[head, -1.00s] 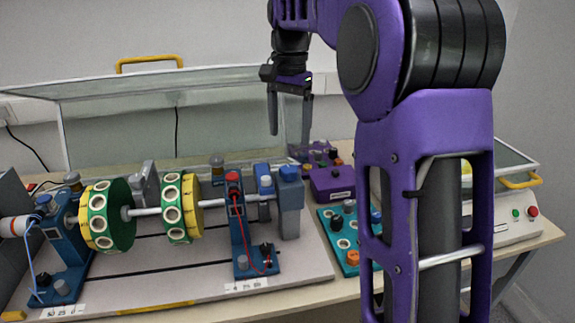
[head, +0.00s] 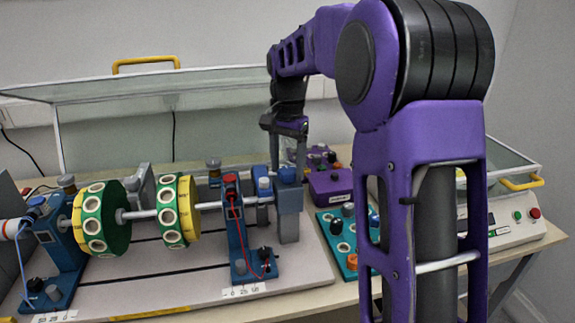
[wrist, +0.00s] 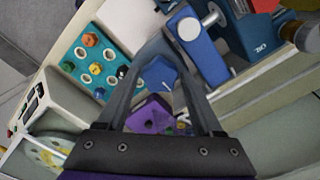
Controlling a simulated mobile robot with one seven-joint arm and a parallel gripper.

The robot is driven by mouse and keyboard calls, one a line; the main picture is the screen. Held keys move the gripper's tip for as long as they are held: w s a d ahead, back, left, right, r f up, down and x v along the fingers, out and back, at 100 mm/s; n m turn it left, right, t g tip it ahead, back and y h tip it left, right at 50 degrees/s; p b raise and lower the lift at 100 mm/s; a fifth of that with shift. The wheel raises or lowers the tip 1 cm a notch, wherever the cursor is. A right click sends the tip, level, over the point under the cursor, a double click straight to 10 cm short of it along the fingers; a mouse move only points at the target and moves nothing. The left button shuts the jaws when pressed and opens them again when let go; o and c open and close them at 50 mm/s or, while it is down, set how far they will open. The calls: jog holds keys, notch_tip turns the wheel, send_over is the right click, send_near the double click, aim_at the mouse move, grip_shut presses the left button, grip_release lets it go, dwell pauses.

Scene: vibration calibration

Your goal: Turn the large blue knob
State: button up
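A large blue knob-like cap (head: 289,175) tops a grey-blue block at the right end of the shaft rig. I take it to be the large blue knob. In the wrist view, a blue faceted top (wrist: 160,74) shows between my fingers and seems to be the same part. My gripper (head: 287,160) points down just above and around this area, its fingers apart with nothing held. It also shows in the wrist view (wrist: 157,50), open. Whether a finger touches the cap, I cannot tell.
A blue stand with a red top (head: 232,200) is further left. A purple box (head: 330,188) and a teal panel with several knobs (head: 335,225) lie to the right. A raised clear cover (head: 100,125) stands behind.

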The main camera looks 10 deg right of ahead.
grip_shut()
jog(key=shift+r, duration=0.1)
jog(key=n+p, duration=0.3)
jog(key=n, duration=0.1)
jog(key=shift+r, duration=0.15)
jog(key=n+p, duration=0.2)
jog(key=n, duration=0.1)
jog(key=shift+n, duration=0.3)
jog(key=n+p, duration=0.2)
jog(key=n, duration=0.1)
jog(key=shift+n, duration=0.3)
jog(key=n, duration=0.6)
jog(key=shift+f, duration=0.2)
jog(key=n, duration=0.6)
jog(key=shift+n, duration=0.3)
